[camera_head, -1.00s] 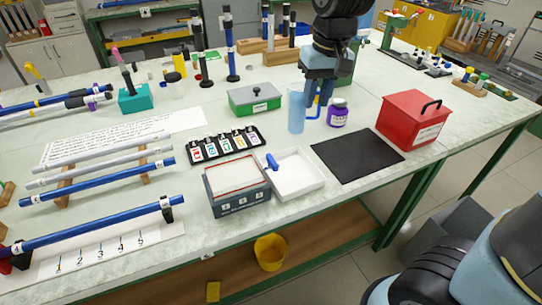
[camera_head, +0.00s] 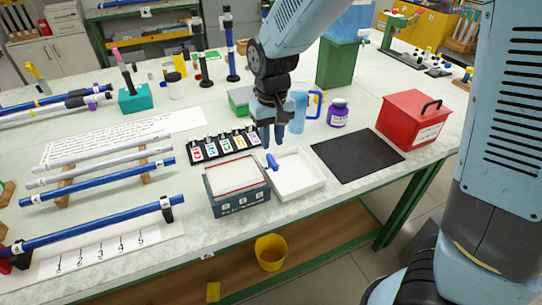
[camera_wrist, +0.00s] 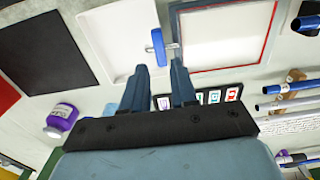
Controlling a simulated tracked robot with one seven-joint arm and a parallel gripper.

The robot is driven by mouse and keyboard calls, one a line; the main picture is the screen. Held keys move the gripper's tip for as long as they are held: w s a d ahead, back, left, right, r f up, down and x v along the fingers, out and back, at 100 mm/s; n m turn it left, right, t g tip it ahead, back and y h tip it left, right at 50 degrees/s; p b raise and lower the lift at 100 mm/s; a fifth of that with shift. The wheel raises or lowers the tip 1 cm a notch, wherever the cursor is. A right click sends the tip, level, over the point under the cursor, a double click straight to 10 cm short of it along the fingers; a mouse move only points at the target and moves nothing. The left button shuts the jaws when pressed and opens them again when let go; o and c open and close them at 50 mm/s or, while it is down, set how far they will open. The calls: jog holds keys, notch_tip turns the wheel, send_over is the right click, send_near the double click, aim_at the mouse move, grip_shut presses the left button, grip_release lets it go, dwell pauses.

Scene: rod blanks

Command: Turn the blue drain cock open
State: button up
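The blue drain cock (camera_head: 272,162) is a small handle on the right side of the grey box (camera_head: 238,201), over the white tray (camera_head: 311,184). In the wrist view the cock (camera_wrist: 158,47) is a blue bar across a short metal stem from the box wall (camera_wrist: 174,20). My gripper (camera_head: 272,145) points down just above and behind the cock. In the wrist view my gripper (camera_wrist: 160,66) has its fingers apart with nothing between them. The cock lies just beyond the fingertips, near the gap. I cannot tell if they touch it.
A clear jug (camera_head: 299,112) with a blue handle stands behind the tray, beside a purple-labelled jar (camera_head: 338,112). A numbered card rack (camera_head: 224,143) is close behind the box. A black mat (camera_head: 357,156) lies empty at right, before a red box (camera_head: 413,121).

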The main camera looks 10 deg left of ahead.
aim_at(271, 159)
notch_tip(271, 159, down, 7)
jog(key=shift+r, duration=0.1)
dwell(0.4)
grip_shut()
